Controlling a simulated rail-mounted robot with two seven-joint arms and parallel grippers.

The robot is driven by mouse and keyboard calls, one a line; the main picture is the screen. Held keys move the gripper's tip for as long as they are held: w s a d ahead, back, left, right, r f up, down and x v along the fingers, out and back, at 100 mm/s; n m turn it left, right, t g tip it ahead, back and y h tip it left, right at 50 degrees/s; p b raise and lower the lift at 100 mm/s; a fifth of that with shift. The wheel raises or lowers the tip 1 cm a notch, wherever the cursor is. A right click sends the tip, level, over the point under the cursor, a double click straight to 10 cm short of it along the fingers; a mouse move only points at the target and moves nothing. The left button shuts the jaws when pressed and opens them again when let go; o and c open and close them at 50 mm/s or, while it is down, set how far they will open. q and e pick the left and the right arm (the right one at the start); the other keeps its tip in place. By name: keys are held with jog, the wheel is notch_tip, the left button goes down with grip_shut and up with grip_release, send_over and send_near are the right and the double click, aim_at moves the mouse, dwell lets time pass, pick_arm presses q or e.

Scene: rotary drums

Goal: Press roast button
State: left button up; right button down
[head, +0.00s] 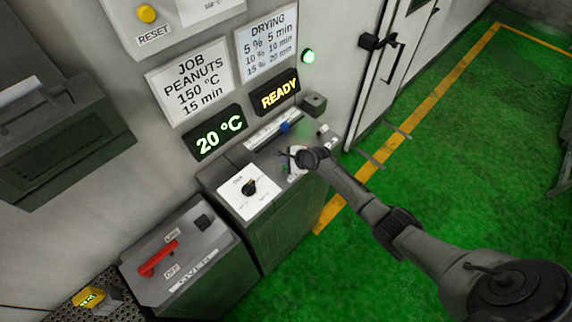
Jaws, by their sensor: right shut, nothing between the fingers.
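A control box with a dark top (232,166) stands against the grey wall panel. On it, a white plate carries a black rotary knob (249,187). My right gripper (293,158) reaches in from the right over the box's right part, shut and empty. It is above or at a small pale plate (296,177) with a small green spot beside it. The gripper covers part of this area. I cannot read a roast label or tell whether the fingers touch a button. My left gripper is not in view.
A blue slider (285,127) sits on a scale behind the gripper. Displays read "20 °C" (219,133) and "READY" (279,92); a green lamp (308,56) is lit. A red lever (158,258) is on the lower-left box. Green floor is clear at right.

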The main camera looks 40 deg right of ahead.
jog(key=shift+f, duration=0.5)
jog(key=shift+r, duration=0.1)
dwell(0.6)
jog(key=shift+r+p, duration=0.45)
jog(key=shift+r, duration=0.05)
jog(key=shift+r+p, duration=0.4)
jog(key=shift+p, duration=0.1)
